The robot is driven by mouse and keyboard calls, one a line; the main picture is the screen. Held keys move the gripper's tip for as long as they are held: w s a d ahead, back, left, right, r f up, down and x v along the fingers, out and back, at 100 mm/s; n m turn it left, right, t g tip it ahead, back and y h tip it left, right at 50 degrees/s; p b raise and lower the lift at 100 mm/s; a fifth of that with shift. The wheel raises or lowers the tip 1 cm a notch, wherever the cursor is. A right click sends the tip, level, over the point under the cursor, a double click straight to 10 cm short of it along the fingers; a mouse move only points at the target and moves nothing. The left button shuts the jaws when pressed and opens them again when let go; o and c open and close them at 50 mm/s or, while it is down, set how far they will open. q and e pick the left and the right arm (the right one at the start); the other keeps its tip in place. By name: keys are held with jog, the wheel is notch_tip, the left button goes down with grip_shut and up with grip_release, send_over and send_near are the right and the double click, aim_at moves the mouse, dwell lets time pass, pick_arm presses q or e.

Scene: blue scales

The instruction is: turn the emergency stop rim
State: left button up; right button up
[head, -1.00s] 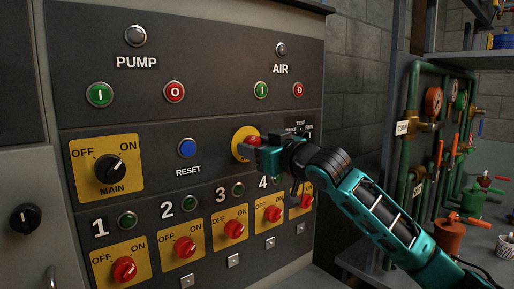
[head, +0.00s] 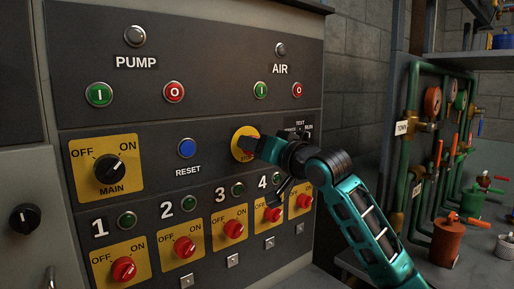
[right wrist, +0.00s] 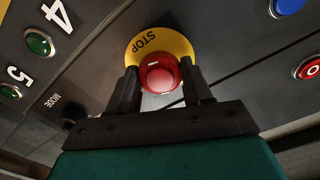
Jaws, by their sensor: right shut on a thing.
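The emergency stop is a red mushroom button (right wrist: 160,74) on a round yellow plate (right wrist: 147,43) marked STOP, seen in the right wrist view. In the head view the yellow plate (head: 240,134) is partly covered by my right gripper (head: 248,147). My right gripper (right wrist: 160,88) has its two dark fingers on either side of the red button, shut on its rim. My left gripper is not in view.
A blue reset button (head: 187,148) is left of the stop. Numbered red switches, such as switch 4 (head: 272,214), sit below it. A red valve pot (head: 447,241) and pipes stand at the right.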

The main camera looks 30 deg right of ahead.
dwell(0.5)
jog(key=o, duration=1.1)
jog(key=shift+c, duration=0.2)
jog(key=s+d+b, duration=0.1)
jog(key=s+b, duration=0.1)
jog(key=s, duration=1)
jog(key=shift+s, duration=0.4)
